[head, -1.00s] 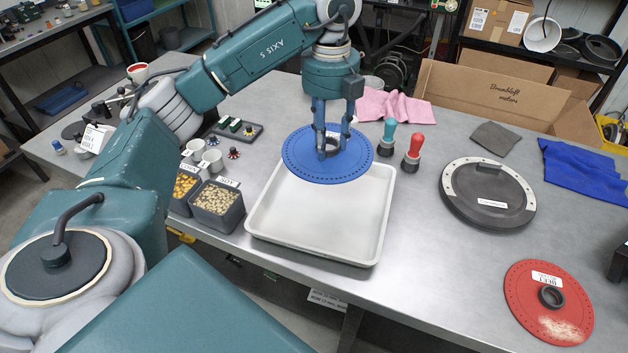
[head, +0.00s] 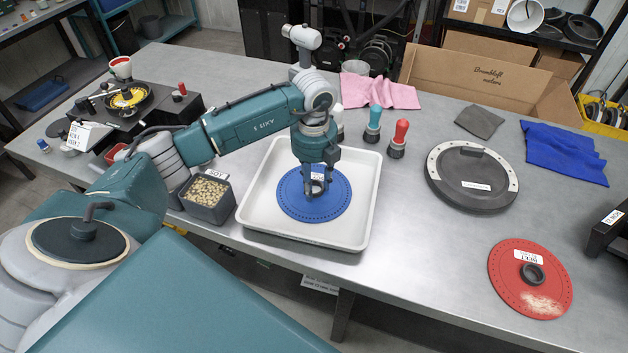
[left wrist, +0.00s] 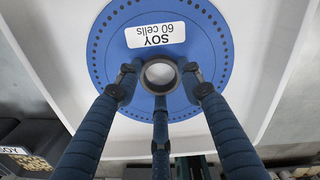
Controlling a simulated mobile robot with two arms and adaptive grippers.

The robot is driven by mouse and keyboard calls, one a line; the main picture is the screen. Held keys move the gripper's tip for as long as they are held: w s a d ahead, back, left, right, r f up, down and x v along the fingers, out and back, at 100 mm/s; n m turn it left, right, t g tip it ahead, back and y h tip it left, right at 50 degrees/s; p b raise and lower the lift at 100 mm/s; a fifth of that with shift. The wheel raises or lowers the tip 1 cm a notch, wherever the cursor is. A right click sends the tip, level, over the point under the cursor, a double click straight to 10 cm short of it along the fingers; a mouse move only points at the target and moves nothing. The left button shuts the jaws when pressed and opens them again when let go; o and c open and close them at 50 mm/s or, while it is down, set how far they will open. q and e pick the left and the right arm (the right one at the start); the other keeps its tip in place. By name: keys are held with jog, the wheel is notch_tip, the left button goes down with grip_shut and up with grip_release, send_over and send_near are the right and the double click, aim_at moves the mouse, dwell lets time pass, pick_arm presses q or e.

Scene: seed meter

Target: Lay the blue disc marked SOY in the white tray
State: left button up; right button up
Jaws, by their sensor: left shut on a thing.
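The blue disc (head: 293,208) lies flat and level inside the outline of the white tray (head: 350,243). I cannot tell whether it rests on the tray floor or hangs just above it. My left gripper (head: 316,188) comes down from above, shut on the dark hub ring at the disc's centre. In the left wrist view the gripper's fingers (left wrist: 160,82) close around that hub. There the disc (left wrist: 105,50) shows a white label (left wrist: 156,35) reading SOY 60 cells, with the pale tray (left wrist: 272,60) around it. My right gripper is not in view.
A seed bin (head: 207,197) stands just left of the tray. Teal (head: 373,124) and red (head: 399,138) handled tools stand behind its right corner. A black round plate (head: 470,183) and a red disc (head: 528,280) lie to the right. Bare table lies between.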

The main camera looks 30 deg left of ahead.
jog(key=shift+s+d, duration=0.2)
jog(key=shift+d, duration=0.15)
pick_arm(q)
jog(key=shift+f, duration=0.2)
jog(key=o, duration=1.2)
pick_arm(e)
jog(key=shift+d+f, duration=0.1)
pick_arm(q)
jog(key=shift+r, duration=0.1)
jog(key=shift+r, duration=0.2)
notch_tip(320, 180, up, 12)
jog(key=b, duration=0.3)
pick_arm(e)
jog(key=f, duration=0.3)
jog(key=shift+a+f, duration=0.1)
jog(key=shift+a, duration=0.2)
pick_arm(q)
jog(key=shift+d+f, duration=0.1)
jog(key=shift+f, duration=0.1)
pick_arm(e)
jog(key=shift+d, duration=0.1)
